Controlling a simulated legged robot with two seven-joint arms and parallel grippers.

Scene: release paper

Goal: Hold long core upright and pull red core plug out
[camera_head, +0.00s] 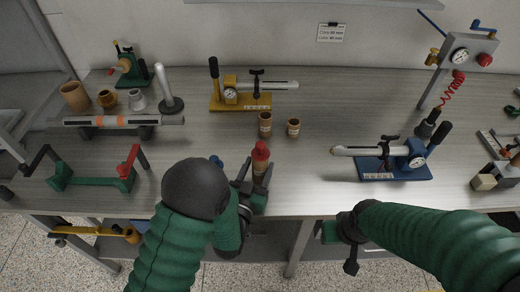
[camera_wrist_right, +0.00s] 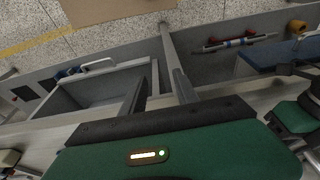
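The long core (camera_head: 261,171) is a brown tube standing upright near the table's front edge in the head view. The red core plug (camera_head: 260,151) sits in its top end. My left gripper (camera_head: 256,186) is at the core's lower part and looks shut on it; the gripper hides the core's bottom. My right gripper (camera_head: 345,235) is in front of the table edge, to the right of the core and apart from it. In the right wrist view its two fingers (camera_wrist_right: 160,92) stand apart with nothing between them.
Two short brown cores (camera_head: 265,124) (camera_head: 293,127) stand behind the long core. A yellow-based tool (camera_head: 240,100) is at the back, a blue-based one (camera_head: 395,165) at the right. A green stand (camera_head: 92,181) is at the left. An open drawer (camera_wrist_right: 95,92) lies below my right gripper.

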